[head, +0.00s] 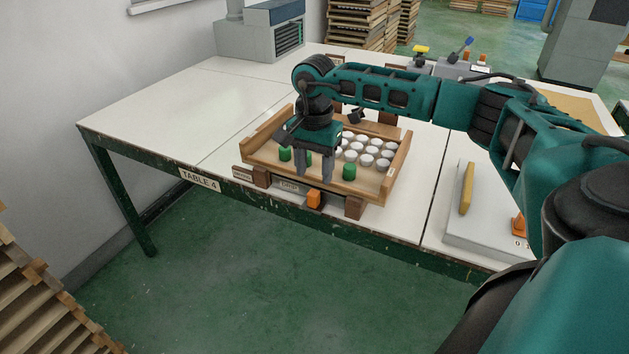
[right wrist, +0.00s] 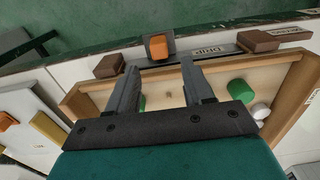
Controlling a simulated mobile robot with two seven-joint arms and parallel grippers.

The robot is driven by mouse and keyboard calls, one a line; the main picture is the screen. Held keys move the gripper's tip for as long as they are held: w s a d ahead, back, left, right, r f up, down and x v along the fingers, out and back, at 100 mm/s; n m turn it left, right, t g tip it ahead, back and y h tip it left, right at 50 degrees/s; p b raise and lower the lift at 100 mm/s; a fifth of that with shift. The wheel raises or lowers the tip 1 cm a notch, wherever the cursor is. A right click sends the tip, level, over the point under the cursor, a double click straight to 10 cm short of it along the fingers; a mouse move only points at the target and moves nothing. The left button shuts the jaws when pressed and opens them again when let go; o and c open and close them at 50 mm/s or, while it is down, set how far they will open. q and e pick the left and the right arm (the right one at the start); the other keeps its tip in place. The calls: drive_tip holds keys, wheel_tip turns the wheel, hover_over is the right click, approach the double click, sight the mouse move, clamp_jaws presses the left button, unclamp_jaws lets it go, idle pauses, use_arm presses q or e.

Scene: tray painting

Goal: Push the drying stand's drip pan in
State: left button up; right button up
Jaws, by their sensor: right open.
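The drip pan (head: 290,186) is a grey tray with a "DRIP" label and an orange handle (head: 314,198), low under the front of the drying stand. The pan's front sticks out between the stand's brown feet (head: 355,207). The pan (right wrist: 205,48) and orange handle (right wrist: 158,48) also show in the right wrist view. My right gripper (head: 313,172) is open and empty, over the front of the wooden tray on the stand. In the right wrist view its fingertips (right wrist: 158,64) point towards the handle, which appears just beyond them. My left gripper is not in view.
The wooden tray (head: 399,166) holds green and white round pieces, some hidden by my gripper. A grey board with a yellow bar (head: 467,188) lies to the right. A grey machine (head: 262,35) stands at the back left. The table's left part (head: 190,105) is clear.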

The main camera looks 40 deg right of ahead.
wheel_tip(320, 180, up, 8)
drive_tip(key=shift+f+p, duration=0.15)
drive_tip(key=shift+p, duration=0.15)
idle(0.4)
